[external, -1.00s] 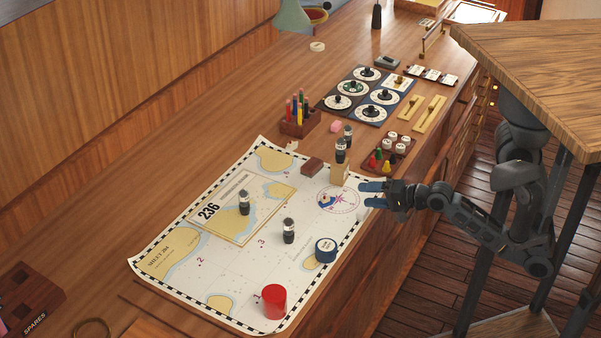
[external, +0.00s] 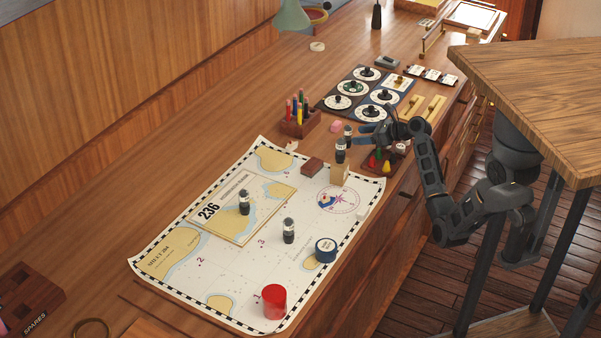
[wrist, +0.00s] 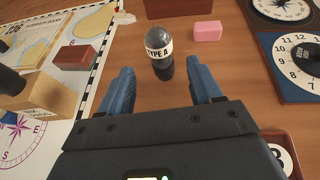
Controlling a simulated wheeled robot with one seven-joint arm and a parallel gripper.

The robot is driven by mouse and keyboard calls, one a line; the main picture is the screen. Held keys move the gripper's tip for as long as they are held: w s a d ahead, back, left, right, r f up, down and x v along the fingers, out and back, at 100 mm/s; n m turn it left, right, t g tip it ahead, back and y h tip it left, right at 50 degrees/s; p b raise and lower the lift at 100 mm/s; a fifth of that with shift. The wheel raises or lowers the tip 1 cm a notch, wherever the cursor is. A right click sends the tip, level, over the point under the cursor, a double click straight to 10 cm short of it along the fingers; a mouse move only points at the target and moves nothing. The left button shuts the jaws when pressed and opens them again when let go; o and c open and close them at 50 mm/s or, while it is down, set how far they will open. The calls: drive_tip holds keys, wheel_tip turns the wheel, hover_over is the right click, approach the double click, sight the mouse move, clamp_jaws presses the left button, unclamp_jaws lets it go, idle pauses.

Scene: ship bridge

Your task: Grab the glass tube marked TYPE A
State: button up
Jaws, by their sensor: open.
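The glass tube marked TYPE A (wrist: 159,50) stands upright on the bare wooden counter in the wrist view, dark with a white label band. It also shows in the external view (external: 348,134), beside the chart's far right corner. My gripper (wrist: 161,78) is open and empty, its two blue fingers pointing toward the tube, one to each side of its line. In the external view my gripper (external: 364,135) is low over the counter, just right of the tube. I cannot tell whether the fingertips reach around it.
A similar tube (external: 340,147) stands on a wooden block (external: 339,172) close by. Two more stand on the chart, one left (external: 244,203) and one central (external: 288,232). A pink block (wrist: 207,31), a pencil holder (external: 298,125) and dial panels (external: 340,104) lie beyond. Game pieces (external: 379,160) sit below my gripper.

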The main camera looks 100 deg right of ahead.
sight(347, 136)
drive_tip(key=shift+x, duration=4)
drive_tip(key=shift+d+r, duration=0.1)
drive_tip(key=shift+r, duration=0.05)
drive_tip(key=c, duration=1)
